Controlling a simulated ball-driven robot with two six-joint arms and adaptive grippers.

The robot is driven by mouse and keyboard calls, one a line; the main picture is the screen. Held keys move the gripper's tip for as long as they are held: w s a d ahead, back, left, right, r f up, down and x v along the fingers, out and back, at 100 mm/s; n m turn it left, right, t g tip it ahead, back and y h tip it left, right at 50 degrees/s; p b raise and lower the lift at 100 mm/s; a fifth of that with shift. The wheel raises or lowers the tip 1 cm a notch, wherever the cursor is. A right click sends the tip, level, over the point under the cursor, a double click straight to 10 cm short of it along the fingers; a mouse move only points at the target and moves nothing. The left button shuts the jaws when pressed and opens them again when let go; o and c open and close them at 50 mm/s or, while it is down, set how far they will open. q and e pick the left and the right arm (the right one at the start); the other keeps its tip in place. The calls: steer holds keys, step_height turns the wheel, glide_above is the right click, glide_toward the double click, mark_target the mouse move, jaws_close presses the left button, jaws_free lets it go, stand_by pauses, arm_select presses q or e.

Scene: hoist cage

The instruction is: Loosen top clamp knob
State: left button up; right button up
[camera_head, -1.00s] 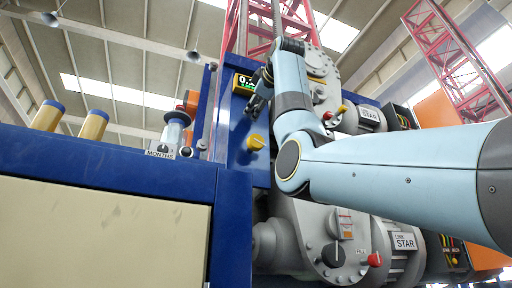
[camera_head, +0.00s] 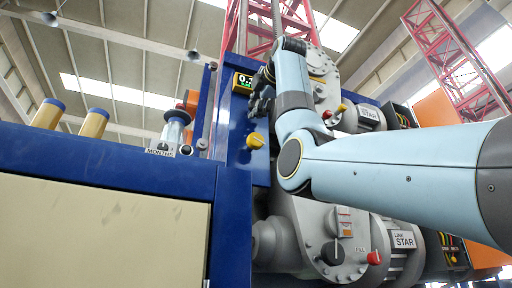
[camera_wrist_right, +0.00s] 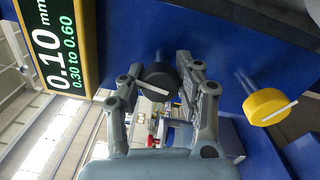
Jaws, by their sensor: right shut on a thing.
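My right gripper (camera_head: 259,102) is in front of the blue panel, just below the small display. In the right wrist view, its two grey fingers (camera_wrist_right: 160,78) are on either side of a black round knob (camera_wrist_right: 158,81) with a white pointer line, and are shut on it. The knob sits on a short shaft from the blue panel. In the head view the gripper hides this knob. A yellow knob (camera_head: 255,141) with a pale line sits lower on the same panel. It also shows in the right wrist view (camera_wrist_right: 267,107), apart from the fingers. My left gripper is out of view.
The yellow-framed display (camera_head: 243,84) sits beside the gripper; in the wrist view it reads 0.10 mm and 0.30 to 0.60 (camera_wrist_right: 62,45). Grey machinery (camera_head: 318,235) with a black dial and red knob stands below my right arm. A blue cabinet (camera_head: 110,168) fills the left.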

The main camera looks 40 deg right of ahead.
steer(key=shift+w+f, duration=0.1)
stand_by(0.5)
steer(key=o, duration=1.2)
steer(key=shift+a, duration=0.1)
steer(key=v, duration=1.2)
